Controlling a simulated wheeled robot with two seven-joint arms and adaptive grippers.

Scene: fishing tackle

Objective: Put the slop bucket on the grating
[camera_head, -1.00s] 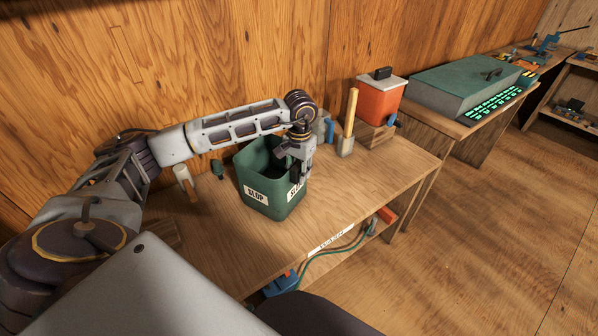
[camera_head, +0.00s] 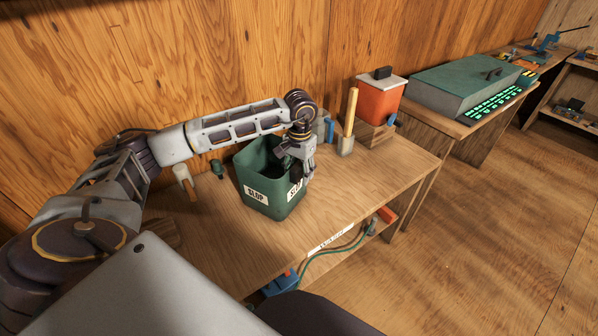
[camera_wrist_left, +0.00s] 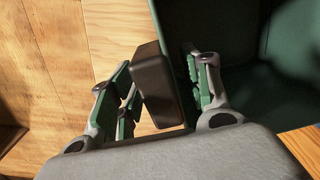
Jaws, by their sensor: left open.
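The green slop bucket (camera_head: 263,182), with white SLOP labels, stands upright on the wooden bench (camera_head: 340,195). My left gripper (camera_head: 302,170) is open at the bucket's right rim, pointing down. In the left wrist view, the left gripper (camera_wrist_left: 155,105) has one finger outside the bucket and the other over its inside. The green bucket wall (camera_wrist_left: 175,45) and a dark block (camera_wrist_left: 153,85) show between the fingers. The bucket's inner bottom is mostly hidden in the head view. I cannot make out a grating. My right gripper is not in view.
A wooden-handled tool (camera_head: 350,120) and an orange box with a pale lid (camera_head: 380,100) stand right of the bucket. A white object (camera_head: 184,180) stands to its left. A green-lidded case (camera_head: 465,85) sits on the farther bench.

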